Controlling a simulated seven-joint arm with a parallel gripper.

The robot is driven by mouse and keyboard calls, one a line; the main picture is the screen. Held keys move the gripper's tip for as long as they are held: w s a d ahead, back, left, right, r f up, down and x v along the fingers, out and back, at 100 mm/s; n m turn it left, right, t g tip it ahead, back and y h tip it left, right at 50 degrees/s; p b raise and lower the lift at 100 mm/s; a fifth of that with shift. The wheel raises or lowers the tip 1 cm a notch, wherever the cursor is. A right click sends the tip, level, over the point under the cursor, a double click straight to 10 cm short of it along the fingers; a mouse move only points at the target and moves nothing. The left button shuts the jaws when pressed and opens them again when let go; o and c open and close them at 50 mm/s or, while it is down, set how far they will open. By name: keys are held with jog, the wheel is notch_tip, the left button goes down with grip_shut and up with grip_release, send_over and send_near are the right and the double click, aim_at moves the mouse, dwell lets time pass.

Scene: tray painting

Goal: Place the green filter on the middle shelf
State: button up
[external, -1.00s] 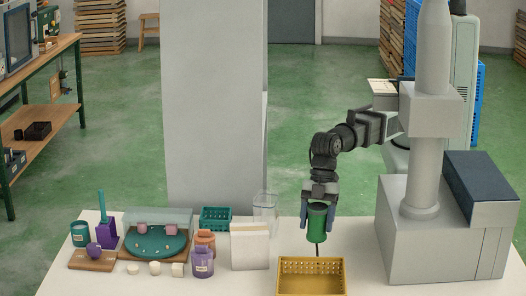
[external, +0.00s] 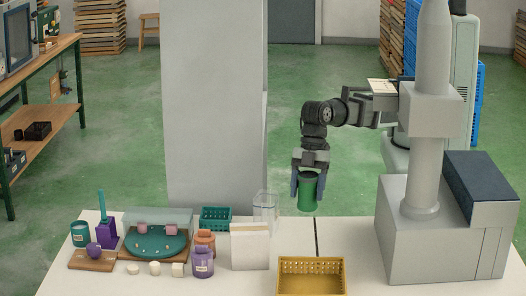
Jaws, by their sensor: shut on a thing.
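The green filter (external: 307,196) is a dark green cylinder, roughly upright. My gripper (external: 308,187) points down, shut on it, with a finger on either side. It holds the filter in the air above the far part of the white table, behind the yellow basket. I cannot make out a middle shelf near the filter. A wooden bench (external: 40,125) with a lower board stands on the floor at the far left, and I cannot tell whether it is the one meant.
A yellow perforated basket (external: 312,278) sits at the front of the table. To the left are a white upright box (external: 250,247), a clear container (external: 265,207), a teal basket (external: 216,217), jars and a teal tray (external: 155,243). A tall grey column (external: 213,100) stands behind.

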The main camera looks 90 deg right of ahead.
jog(key=w+d+r, duration=0.2)
jog(key=d+r, duration=0.2)
jog(key=d, duration=0.5)
jog(key=w+d+r, duration=0.2)
jog(key=d+r, duration=0.1)
jog(key=d, duration=0.6)
jog(key=w+d+r, duration=0.3)
jog(key=d+r, duration=0.1)
jog(key=d, duration=0.4)
jog(key=w+d+r+m+t+h, duration=0.15)
jog(key=w+d+m, duration=0.3)
jog(key=d, duration=0.55)
jog(key=w+d+r+m+t+h, duration=0.15)
jog(key=w+d+m, duration=0.35)
jog(key=d, duration=0.5)
jog(key=w+d+r+m, duration=0.3)
jog(key=w+d, duration=0.3)
jog(key=d, duration=0.4)
jog(key=shift+s+f, duration=0.15)
jog(key=shift+f, duration=4.7)
jog(key=shift+f, duration=0.1)
jog(key=o, duration=1.1)
jog(key=shift+o, duration=0.2)
